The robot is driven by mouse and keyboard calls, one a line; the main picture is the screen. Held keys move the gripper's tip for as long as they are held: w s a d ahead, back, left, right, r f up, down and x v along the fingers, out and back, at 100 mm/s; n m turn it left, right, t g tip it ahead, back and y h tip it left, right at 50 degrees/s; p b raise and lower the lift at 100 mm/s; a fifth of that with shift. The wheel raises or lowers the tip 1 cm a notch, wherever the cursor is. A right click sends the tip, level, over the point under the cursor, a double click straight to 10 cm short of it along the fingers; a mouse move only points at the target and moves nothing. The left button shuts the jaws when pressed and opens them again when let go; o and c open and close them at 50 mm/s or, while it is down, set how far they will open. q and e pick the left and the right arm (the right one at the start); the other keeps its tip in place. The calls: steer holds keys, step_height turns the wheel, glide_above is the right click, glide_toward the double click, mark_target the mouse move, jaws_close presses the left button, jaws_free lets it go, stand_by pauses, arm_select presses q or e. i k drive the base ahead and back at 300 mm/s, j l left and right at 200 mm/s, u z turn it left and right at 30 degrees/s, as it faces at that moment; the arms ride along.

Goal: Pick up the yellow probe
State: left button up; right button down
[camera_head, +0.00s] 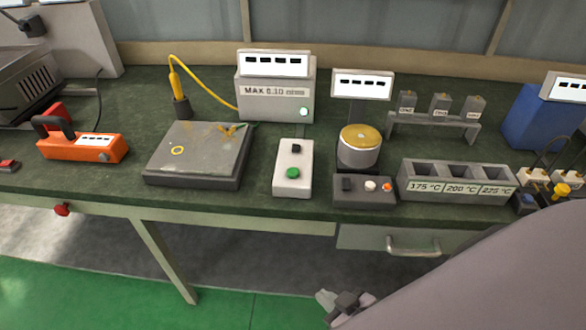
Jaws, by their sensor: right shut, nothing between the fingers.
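The yellow probe (175,84) stands nearly upright in a small dark holder (182,108) at the back left of the bench. Its yellow cable arches up and runs right, down to the grey meter box (270,98). My right gripper (335,303) shows small at the bottom of the head view, in front of the bench and below its top. It is shut and empty, far from the probe. Part of it is hard to make out. My left gripper is not in view.
A dark plate (197,150) lies in front of the probe holder. An orange device (82,147) is to the left. A green-button box (293,168), a gold-topped cylinder (359,146) and a three-slot block (457,182) stand to the right. A drawer handle (413,247) juts out below.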

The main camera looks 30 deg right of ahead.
mark_target(175, 79)
steer(key=j+z, duration=0.1)
steer(key=z, duration=0.35)
steer(key=j+z, duration=0.1)
steer(key=z, duration=0.35)
steer(key=j+z, duration=0.1)
steer(key=z, duration=0.35)
steer(key=j+z, duration=0.3)
steer(key=k+j+z, duration=0.1)
steer(key=j+z, duration=0.2)
steer(key=k+j+z, duration=0.2)
steer(key=j, duration=0.2)
steer(key=k+j+z, duration=0.15)
steer(key=j, duration=0.25)
steer(key=k+j, duration=0.15)
steer(key=j, duration=0.2)
steer(key=k+j+z, duration=0.1)
steer(key=k+j, duration=0.1)
steer(key=j, duration=0.1)
